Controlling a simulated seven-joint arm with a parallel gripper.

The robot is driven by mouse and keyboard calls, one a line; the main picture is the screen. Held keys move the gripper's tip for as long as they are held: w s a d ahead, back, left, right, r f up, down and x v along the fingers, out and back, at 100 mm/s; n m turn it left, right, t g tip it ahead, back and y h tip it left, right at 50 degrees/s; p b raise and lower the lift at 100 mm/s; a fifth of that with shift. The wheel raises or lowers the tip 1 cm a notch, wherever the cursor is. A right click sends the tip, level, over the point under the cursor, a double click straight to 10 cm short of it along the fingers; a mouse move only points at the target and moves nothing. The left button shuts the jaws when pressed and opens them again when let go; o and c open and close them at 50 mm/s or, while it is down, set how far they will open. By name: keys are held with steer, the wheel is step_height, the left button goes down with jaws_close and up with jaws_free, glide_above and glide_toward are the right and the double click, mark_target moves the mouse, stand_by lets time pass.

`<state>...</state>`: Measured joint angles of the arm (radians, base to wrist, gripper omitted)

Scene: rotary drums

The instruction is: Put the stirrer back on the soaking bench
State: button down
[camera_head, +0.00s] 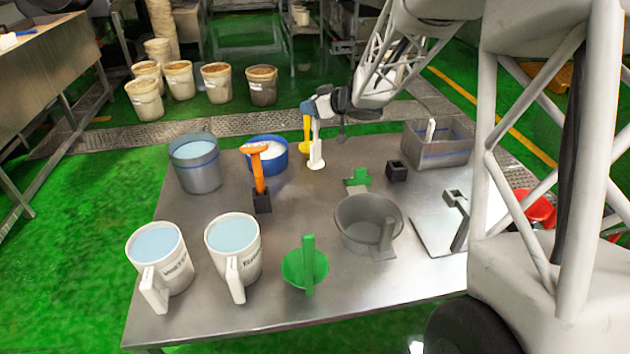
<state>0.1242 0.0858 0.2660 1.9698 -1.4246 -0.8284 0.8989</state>
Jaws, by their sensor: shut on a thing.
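The steel table (300,310), which I take to be the soaking bench, stands in front of me. My gripper (316,158) is over its far side, just right of the blue bowl. A yellow handled tool (306,122), apparently the stirrer, is upright at my gripper, which is shut on it. Its lower end is partly hidden by the white finger, and I cannot tell whether it touches the table. An orange T-handled tool (258,165) stands in a black block (262,202). Another black block (396,170) to the right looks empty.
A blue bowl (283,161), a grey pail (198,178) and two white jugs (177,275) (245,262) stand left. A green scoop (305,268), grey bowl (360,238), green piece (357,179), metal stand (430,225) and grey bin (437,156) occupy the middle and right.

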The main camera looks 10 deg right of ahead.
mark_target(318, 124)
steer(key=shift+f, duration=3.1)
steer(key=shift+f, duration=2)
steer(key=c, duration=0.9)
jaws_free()
steer(key=shift+c, duration=0.2)
steer(key=shift+d+r, duration=0.1)
steer(key=shift+r, duration=0.1)
steer(key=v, duration=1.1)
steer(key=shift+s+d+r, duration=0.2)
steer(key=shift+s, duration=0.1)
